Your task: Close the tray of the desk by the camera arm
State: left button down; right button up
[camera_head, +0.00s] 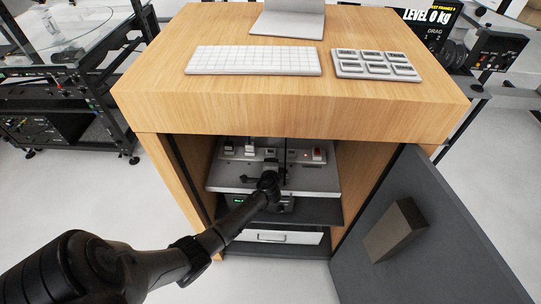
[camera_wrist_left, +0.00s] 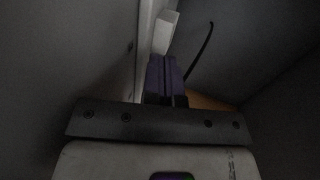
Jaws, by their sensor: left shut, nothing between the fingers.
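The wooden desk (camera_head: 290,110) has an open cabinet front. Inside it is a pale grey tray (camera_head: 228,180) carrying a row of plugs and switches, one with a red light. My left arm reaches into the cabinet from the lower left. My left gripper (camera_head: 284,177) is at the tray's front, and whether it touches the tray is unclear. In the left wrist view its fingers (camera_wrist_left: 166,76) are shut and empty, close to a pale vertical surface with a white block (camera_wrist_left: 165,32). The arm hides part of the tray front. My right gripper is out of view.
A dark grey door (camera_head: 345,265) with a block handle (camera_head: 396,230) stands open on the right. Below the tray are a dark shelf (camera_head: 315,210) and a white drawer (camera_head: 275,237). A keyboard (camera_head: 253,60) and a keypad (camera_head: 376,64) lie on the desktop.

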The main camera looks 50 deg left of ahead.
pick_arm(q)
jog(key=p+v, duration=0.3)
jog(key=v, duration=0.6)
jog(key=shift+s+d, duration=0.1)
jog(key=shift+d, duration=0.1)
jog(key=shift+s+d+r, duration=0.2)
jog(key=shift+s+d, duration=0.25)
jog(key=shift+d, duration=0.1)
